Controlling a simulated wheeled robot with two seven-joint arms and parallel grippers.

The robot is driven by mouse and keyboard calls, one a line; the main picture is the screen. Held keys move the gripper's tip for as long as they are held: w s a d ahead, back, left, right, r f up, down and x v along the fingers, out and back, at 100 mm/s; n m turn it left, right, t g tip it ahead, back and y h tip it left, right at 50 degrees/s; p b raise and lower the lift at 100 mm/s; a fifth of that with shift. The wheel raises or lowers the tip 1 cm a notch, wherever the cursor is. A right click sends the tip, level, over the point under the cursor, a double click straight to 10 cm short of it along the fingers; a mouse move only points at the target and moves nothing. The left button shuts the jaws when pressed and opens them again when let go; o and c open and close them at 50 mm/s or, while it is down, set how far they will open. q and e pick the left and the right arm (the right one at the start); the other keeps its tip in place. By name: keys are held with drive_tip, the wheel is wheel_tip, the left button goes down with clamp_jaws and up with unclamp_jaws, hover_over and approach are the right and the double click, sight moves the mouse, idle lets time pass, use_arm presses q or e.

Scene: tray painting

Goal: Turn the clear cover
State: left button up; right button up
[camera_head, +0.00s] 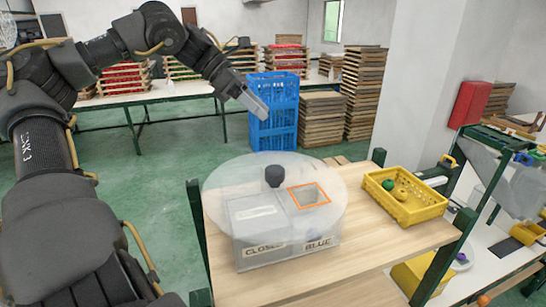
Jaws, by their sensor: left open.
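The clear cover (232,196) is a round, see-through disc with a black knob (273,176) standing up at its middle. It lies over a grey box (285,243) on the wooden table (375,245). The box front carries the words "CLOSED" and "BLUE". An orange-edged square opening (309,195) shows right of the knob. My left gripper (258,108) is open and empty, raised above and behind the cover, apart from the knob. My right gripper is not in view.
A yellow basket (410,214) with a green and a yellow item stands right of the cover. A blue crate stack (273,112) stands on the floor behind. Shelving with a red box (469,104) is at the right. The table front is clear.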

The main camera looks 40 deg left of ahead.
sight(273, 169)
use_arm(q)
drive_tip(key=s+d+r+m+g+y, duration=0.4)
drive_tip(key=s+d+m, duration=0.2)
drive_tip(key=s+d, duration=0.35)
drive_tip(key=shift+h, duration=0.3)
drive_tip(key=p+x, duration=0.1)
drive_tip(key=x, duration=0.4)
drive_tip(key=p+x, duration=0.1)
drive_tip(key=x, duration=0.4)
drive_tip(key=shift+s+a+f, duration=0.15)
drive_tip(key=shift+s+f, duration=0.05)
drive_tip(key=shift+f, duration=0.1)
clamp_jaws()
